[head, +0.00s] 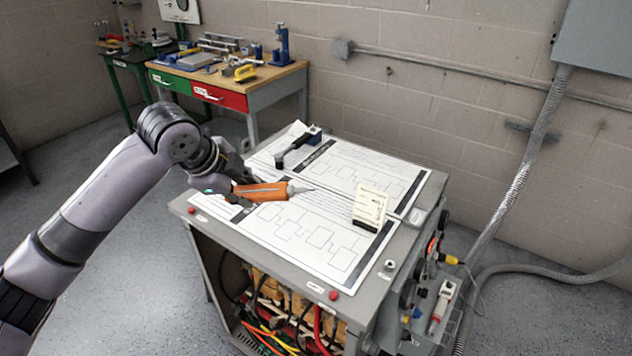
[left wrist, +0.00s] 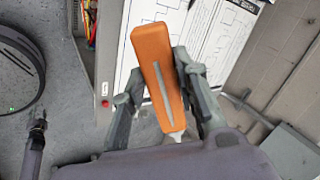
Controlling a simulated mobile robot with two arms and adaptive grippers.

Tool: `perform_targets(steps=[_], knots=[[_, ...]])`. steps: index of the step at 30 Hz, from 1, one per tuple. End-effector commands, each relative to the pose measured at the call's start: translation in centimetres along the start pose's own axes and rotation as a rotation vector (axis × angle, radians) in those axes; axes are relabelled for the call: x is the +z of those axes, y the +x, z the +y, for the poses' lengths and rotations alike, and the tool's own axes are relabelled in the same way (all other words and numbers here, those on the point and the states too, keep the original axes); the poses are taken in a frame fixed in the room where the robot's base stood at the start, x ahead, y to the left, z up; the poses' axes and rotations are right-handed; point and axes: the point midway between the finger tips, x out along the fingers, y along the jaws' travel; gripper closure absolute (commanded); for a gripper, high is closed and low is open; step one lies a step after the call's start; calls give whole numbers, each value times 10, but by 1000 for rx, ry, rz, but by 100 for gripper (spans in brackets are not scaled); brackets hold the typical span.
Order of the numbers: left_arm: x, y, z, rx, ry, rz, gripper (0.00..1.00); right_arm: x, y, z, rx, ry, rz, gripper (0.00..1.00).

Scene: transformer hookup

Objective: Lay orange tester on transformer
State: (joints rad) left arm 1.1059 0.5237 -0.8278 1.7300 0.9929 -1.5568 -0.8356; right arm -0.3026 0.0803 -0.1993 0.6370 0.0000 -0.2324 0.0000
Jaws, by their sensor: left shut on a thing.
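The orange tester (head: 262,191) is held over the left part of the transformer's top, its pale pointed tip toward the right. My left gripper (head: 232,190) is shut on it. In the left wrist view the orange tester (left wrist: 151,62) lies between the two fingers of the left gripper (left wrist: 158,78), with a grey strip along its face. The transformer (head: 376,272) is a grey cabinet with an open front showing coils and coloured wires. I cannot tell whether the tester touches the top. My right gripper is not in view.
Printed diagram sheets (head: 330,254) cover the transformer's top. A small cream card stand (head: 369,207) stands on its right, and a black-handled tool (head: 294,147) lies at the back. A workbench (head: 278,77) with tools stands behind. A conduit (head: 520,180) runs down the wall at right.

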Motion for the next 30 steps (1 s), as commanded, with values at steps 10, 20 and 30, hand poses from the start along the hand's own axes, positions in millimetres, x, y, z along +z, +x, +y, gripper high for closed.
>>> perform_targets(steps=[10, 20, 30], knots=[[5, -12, -18, 38, 138, 79, 100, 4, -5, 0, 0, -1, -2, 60], [22, 58, 25, 41, 137, 78, 100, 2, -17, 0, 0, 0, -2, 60], [34, 108, 53, 34, 139, 77, 100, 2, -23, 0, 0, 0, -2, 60]])
